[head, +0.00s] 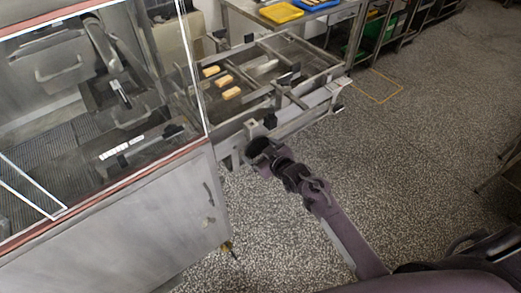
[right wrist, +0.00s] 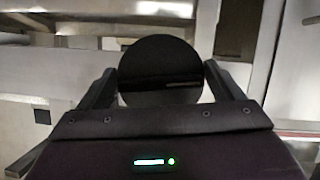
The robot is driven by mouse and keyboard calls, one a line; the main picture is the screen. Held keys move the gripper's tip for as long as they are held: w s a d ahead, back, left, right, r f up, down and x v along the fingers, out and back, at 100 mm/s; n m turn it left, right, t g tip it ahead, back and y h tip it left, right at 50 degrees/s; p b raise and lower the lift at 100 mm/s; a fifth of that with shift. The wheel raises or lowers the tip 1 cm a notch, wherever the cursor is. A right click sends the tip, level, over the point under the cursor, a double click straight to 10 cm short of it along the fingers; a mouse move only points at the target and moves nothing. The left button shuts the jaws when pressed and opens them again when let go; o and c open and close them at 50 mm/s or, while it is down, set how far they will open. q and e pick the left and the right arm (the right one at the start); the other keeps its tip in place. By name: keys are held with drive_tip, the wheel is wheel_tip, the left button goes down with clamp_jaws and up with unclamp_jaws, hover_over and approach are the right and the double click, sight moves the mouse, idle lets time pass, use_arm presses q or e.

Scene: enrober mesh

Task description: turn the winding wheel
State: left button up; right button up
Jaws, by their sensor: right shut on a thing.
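The winding wheel (right wrist: 160,62) is a round black disc in the right wrist view, between the two fingers of my right gripper (right wrist: 160,85). The fingers are shut on it from both sides. In the head view the wheel (head: 258,145) is a small dark shape at the near side of the conveyor frame, below its rail. My right gripper (head: 268,156) reaches it from the lower right and hides part of it. My left gripper is not in view.
The metal conveyor frame (head: 318,98) carries several yellowish bars (head: 231,93) on its mesh. A glass-sided steel machine (head: 130,215) stands at the left. A table with a yellow tray (head: 282,12) is behind. Speckled floor (head: 420,150) is open at the right.

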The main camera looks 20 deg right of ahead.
drive_tip(key=o, duration=0.7)
drive_tip(key=shift+b+v, duration=0.5)
drive_tip(key=shift+v, duration=3.35)
drive_tip(key=s+d+f+m+g+h, duration=0.15)
drive_tip(key=s+f, duration=0.25)
drive_tip(key=f, duration=0.5)
drive_tip(key=s+f+g, duration=0.2)
drive_tip(key=s+f, duration=0.3)
drive_tip(key=f, duration=0.3)
drive_tip(key=s+f+m+g+h, duration=0.15)
drive_tip(key=s+f, duration=0.25)
drive_tip(key=f, duration=0.5)
drive_tip(key=s+f+g, duration=0.2)
drive_tip(key=s+f, duration=0.3)
drive_tip(key=s, duration=0.5)
drive_tip(key=s+d+f+g, duration=0.1)
drive_tip(key=s+f+g, duration=0.1)
drive_tip(key=s+f, duration=0.4)
drive_tip(key=s+f+g+b, duration=0.1)
drive_tip(key=s+f+g, duration=0.2)
drive_tip(key=s, duration=1.1)
drive_tip(key=shift+s+d+f+h, duration=0.1)
drive_tip(key=shift+d+f+h, duration=0.1)
drive_tip(key=shift+f, duration=0.6)
drive_tip(key=shift+s+d+f+h, duration=0.1)
drive_tip(key=shift+d+f+h, duration=0.1)
drive_tip(key=shift+f, duration=0.55)
